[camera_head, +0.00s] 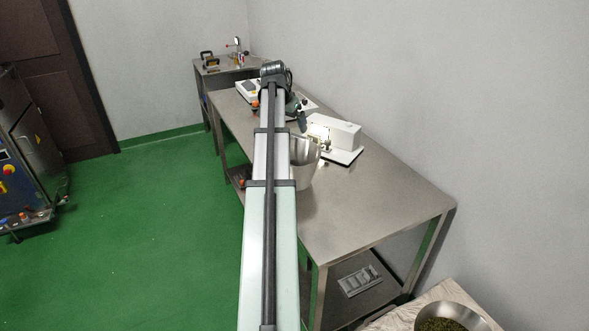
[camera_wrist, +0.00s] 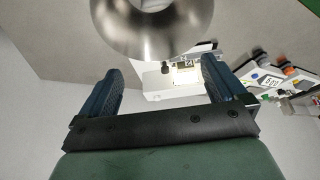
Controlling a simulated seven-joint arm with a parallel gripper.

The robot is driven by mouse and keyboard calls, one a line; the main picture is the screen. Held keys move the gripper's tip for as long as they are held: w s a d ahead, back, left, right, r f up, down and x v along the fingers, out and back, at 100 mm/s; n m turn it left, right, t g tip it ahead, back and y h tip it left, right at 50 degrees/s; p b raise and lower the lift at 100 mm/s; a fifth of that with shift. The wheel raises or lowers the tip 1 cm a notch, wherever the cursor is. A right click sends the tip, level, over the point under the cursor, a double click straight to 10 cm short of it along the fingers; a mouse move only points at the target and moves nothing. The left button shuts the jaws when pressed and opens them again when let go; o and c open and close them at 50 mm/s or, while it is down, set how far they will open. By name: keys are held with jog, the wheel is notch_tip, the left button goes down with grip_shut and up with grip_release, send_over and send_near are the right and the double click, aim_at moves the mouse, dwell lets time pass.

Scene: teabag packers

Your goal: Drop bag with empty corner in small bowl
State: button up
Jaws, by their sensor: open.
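My gripper (camera_wrist: 160,80) shows in the wrist view with two dark blue fingers spread wide and nothing between them. In the head view my gripper (camera_head: 301,118) is at the far end of my arm, above the steel table, partly hidden by the arm. A shiny metal bowl (camera_wrist: 150,45) is at the top of the wrist view, beyond the fingertips and apart from them. In the head view a tall metal bowl (camera_head: 303,172) stands on the table beside my arm, which hides its left side. I cannot make out a bag in either view.
A white machine (camera_head: 336,132) stands on the steel table (camera_head: 370,205), behind the tall bowl; the table's near part is clear. Scales (camera_wrist: 265,75) show at the wrist view's right. A wide bowl (camera_head: 478,321) of dark leaves stands at the lower right. A wall borders the table's right.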

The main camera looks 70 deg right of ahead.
jog(key=shift+v, duration=2.65)
